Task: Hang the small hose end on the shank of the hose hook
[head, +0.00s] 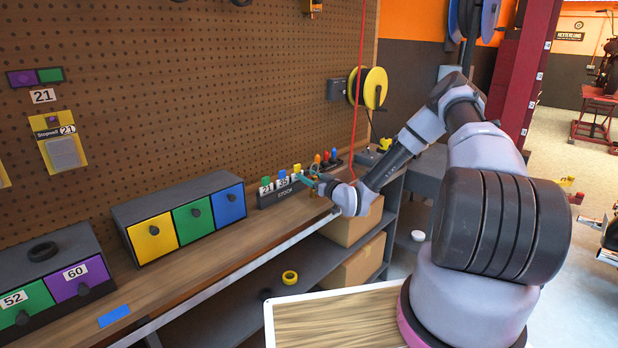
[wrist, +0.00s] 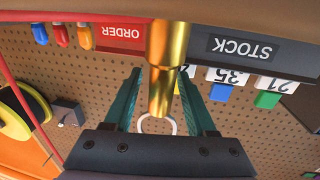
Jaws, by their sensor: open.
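My gripper (wrist: 160,76) is open, with its two teal fingers on either side of a stepped brass piece (wrist: 164,60). A pale ring (wrist: 156,124) shows beyond the piece's narrow end. I take the brass piece for the small hose end, though I cannot be sure. It is not clear whether either finger touches it. In the head view my gripper (head: 313,182) is low over the back of the bench, by the labelled rack, and the brass piece is not distinct. I cannot make out the hose hook with certainty in either view.
A red hose (head: 358,80) hangs before the pegboard (head: 230,70), beside a yellow reel (head: 374,86). The STOCK rack (wrist: 245,48) and red ORDER rack (wrist: 122,34) are close to my fingers. Drawer boxes (head: 185,222) stand along the bench (head: 190,280). Its front strip is mostly clear.

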